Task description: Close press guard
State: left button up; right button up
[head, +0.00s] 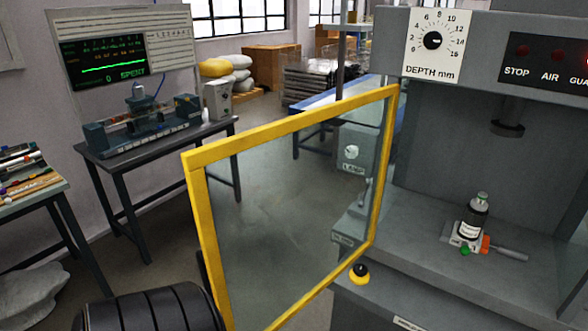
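The press guard (290,120) is a clear panel in a yellow frame. It stands open, swung out from the left side of the grey press (445,110) towards me. Its far upright edge is by the press's left side, and its near edge (199,215) is at left centre. The press opening on the right is uncovered. Inside it, a small dark bottle with a white label (470,222) stands upright in a holder on the press bed. The guard's lower near corner is cut off by the picture edge. Neither of my grippers shows.
A black and yellow knob (359,273) sits on the press front below the guard. A dark ribbed object (150,310) is at the bottom left, close to the guard's near edge. A bench with a tester (140,125) stands behind left. Open floor lies between.

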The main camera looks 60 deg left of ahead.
aim_at(194, 160)
jog(key=k+j, duration=0.15)
jog(key=j, duration=0.2)
jog(key=k+j+z, duration=0.1)
jog(key=j, duration=0.3)
jog(key=k+j, duration=0.25)
jog(key=k+j+z, duration=0.1)
jog(key=j, duration=0.35)
jog(key=i+j, duration=0.1)
jog(key=j, duration=0.35)
jog(key=i+j+z, duration=0.1)
jog(key=j, duration=0.3)
jog(key=i+j, duration=0.1)
jog(key=j, duration=0.35)
